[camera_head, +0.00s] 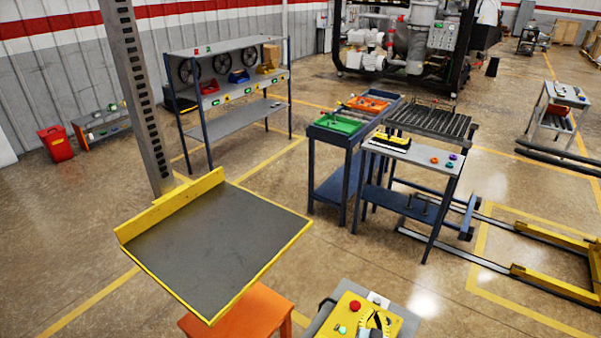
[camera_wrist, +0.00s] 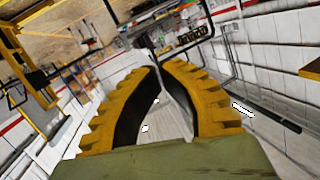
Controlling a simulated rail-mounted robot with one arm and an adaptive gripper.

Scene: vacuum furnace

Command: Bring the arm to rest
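In the wrist view my gripper (camera_wrist: 161,68) shows two curved, ribbed yellow fingers with black inner faces. They stand apart, with a gap between them that narrows toward the tips. I see nothing held in the gap; the floor and a grey shape behind show through it. The wrist view is strongly tilted, with walls and the ceiling around the fingers. In the head view I cannot make out my gripper or the arm's pose for certain.
A dark tray with a yellow rim (camera_head: 215,245) is in front. A yellow button panel (camera_head: 350,318) is at the bottom edge. Tables with a green bin (camera_head: 337,124) and an orange bin (camera_head: 368,103) stand mid-room. A shelf rack (camera_head: 235,118) stands behind. Yellow floor rails (camera_head: 555,282) lie at right.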

